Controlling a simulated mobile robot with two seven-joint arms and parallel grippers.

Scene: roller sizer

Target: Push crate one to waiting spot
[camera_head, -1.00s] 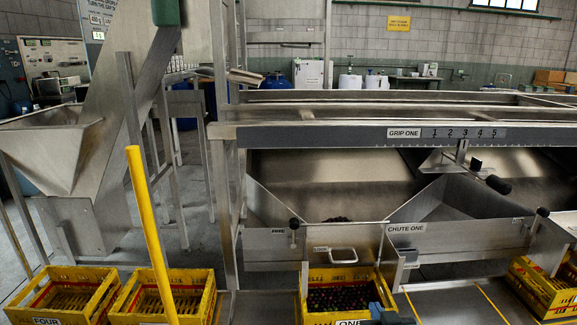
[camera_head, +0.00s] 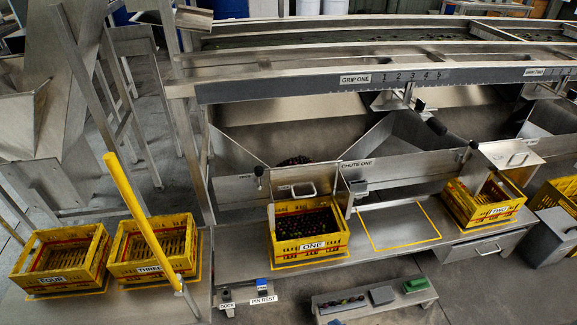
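Crate one (camera_head: 311,246) is a yellow crate labelled ONE, filled with dark round fruit. It stands upright on the steel shelf below the chute. The waiting spot is not labelled; an empty yellow outlined rectangle (camera_head: 398,248) is marked on the shelf just right of crate one. Neither of my grippers is in view.
Crate two (camera_head: 484,208) stands right of the outline. Empty crates three (camera_head: 153,254) and four (camera_head: 62,264) are at the left, with a yellow post (camera_head: 137,209) in front of crate three. A low bench (camera_head: 345,311) with small items stands in front. Chute one (camera_head: 400,165) hangs above the shelf.

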